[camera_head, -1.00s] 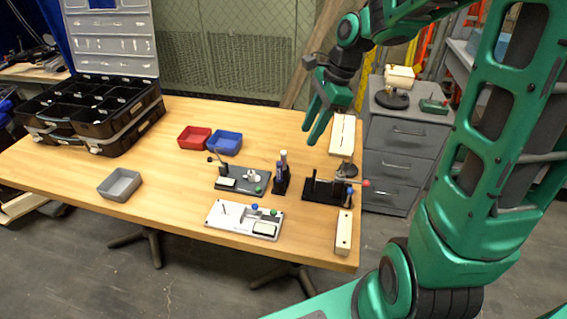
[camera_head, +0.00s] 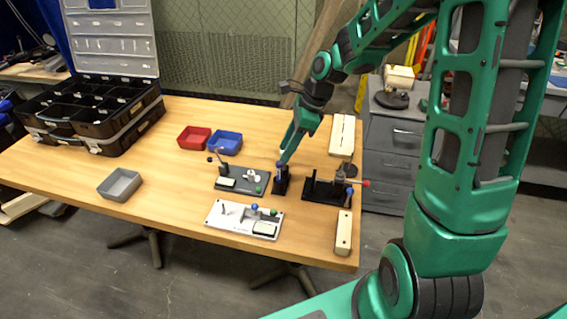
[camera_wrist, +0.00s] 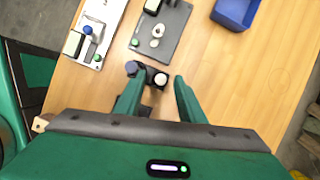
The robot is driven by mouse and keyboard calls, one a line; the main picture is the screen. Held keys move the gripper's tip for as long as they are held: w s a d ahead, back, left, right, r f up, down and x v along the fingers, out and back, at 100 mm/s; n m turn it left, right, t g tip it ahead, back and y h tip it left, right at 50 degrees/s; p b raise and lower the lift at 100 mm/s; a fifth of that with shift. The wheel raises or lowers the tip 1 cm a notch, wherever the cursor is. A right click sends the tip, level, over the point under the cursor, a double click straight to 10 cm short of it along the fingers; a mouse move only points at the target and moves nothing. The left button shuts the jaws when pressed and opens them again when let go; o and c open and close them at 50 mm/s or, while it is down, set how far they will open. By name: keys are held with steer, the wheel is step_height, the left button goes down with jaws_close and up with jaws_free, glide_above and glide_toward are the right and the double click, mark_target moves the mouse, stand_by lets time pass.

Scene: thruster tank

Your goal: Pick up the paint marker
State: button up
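A small black holder (camera_head: 281,187) stands on the table between the clamp fixtures, with two upright capped pieces in it. In the wrist view one has a pale round top (camera_wrist: 161,80) and the other a dark blue top (camera_wrist: 132,68). I cannot tell for sure which is the paint marker. My gripper (camera_head: 285,157) points down over the holder; its fingers hide the pale-topped piece in the head view. In the wrist view my gripper (camera_wrist: 158,78) is open, with the pale top between its fingers and the blue top just outside the left fingertip.
A grey fixture plate (camera_head: 229,186) is left of the holder and a black clamp fixture (camera_head: 322,192) right of it. A white fixture plate (camera_head: 232,226) lies in front. Red (camera_head: 193,138) and blue (camera_head: 225,143) bins stand behind. The table's left-middle is mostly clear.

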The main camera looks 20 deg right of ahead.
steer(key=shift+x, duration=1.45)
steer(key=shift+c, duration=0.4)
jaws_close()
steer(key=shift+r, duration=0.15)
step_height(320, 180, up, 4)
steer(key=shift+w+f, duration=0.1)
steer(key=s+a+r, duration=0.5)
steer(key=a+r, duration=0.2)
steer(key=a, duration=0.3)
steer(key=shift+s+a, duration=0.2)
